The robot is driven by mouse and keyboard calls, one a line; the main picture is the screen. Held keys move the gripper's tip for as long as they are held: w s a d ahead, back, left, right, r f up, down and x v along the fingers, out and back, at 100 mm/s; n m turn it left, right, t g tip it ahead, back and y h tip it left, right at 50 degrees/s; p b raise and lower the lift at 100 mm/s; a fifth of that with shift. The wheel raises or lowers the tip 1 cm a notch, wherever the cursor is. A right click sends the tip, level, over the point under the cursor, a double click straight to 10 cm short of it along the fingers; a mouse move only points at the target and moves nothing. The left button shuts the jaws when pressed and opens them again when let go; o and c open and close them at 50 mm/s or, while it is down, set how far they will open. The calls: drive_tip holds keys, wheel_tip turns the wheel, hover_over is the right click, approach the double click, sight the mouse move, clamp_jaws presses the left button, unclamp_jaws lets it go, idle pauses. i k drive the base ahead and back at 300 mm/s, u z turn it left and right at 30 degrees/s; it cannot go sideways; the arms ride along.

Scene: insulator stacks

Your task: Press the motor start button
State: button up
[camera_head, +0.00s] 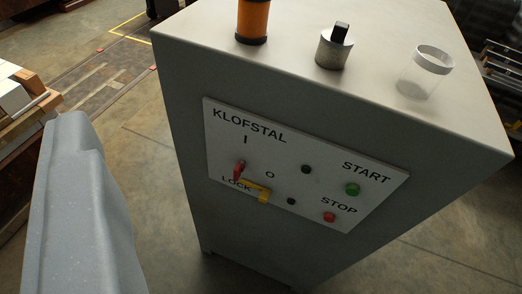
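The green start button (352,189) sits at the right of a white panel (225,178) on the sloping front of a grey cabinet (250,235). The word START is printed above it. The red stop button (329,217) is below it to the left, under the word STOP. A smooth grey part in the lower left foreground, apparently mine, stands left of the cabinet and touches neither button. The fingertips cannot be made out, so whether my gripper is open or shut does not show.
The panel also bears a red switch handle (239,170), a yellow lock piece (263,194) and dark round fittings. On the cabinet top stand an orange cylinder (253,18), a grey cylinder with a black block (334,50) and a clear jar (418,80). Wooden stacks are at left.

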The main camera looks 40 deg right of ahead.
sight(353, 190)
drive_tip(key=z, duration=1.2)
